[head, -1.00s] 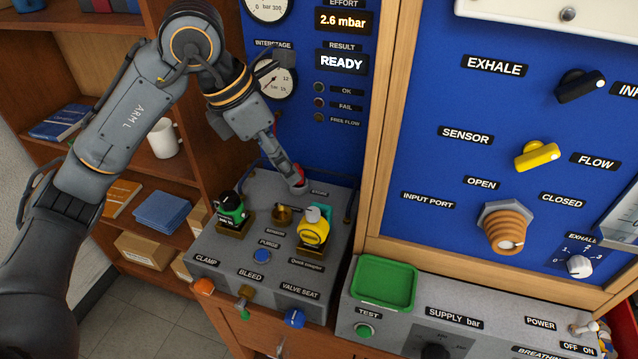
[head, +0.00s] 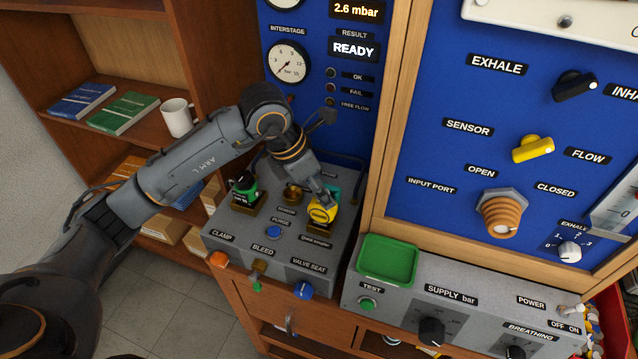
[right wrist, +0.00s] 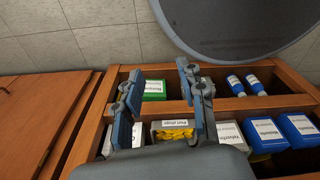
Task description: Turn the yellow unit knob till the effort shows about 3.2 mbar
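The yellow unit (head: 322,214) stands on the grey bench block, right of a black and green unit (head: 245,188). My left gripper (head: 328,202) is at the top of the yellow unit from behind and partly covers it. Its fingers are too small and overlapped to tell whether they grip the knob. The effort display (head: 356,10) reads 2.6 mbar, and the result display (head: 353,48) reads READY. My right gripper (right wrist: 160,112) shows in the right wrist view with its fingers apart and nothing between them.
A green tray (head: 387,259) lies to the right. Below my right gripper is a wooden compartment (right wrist: 103,118) with boxes and bottles.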

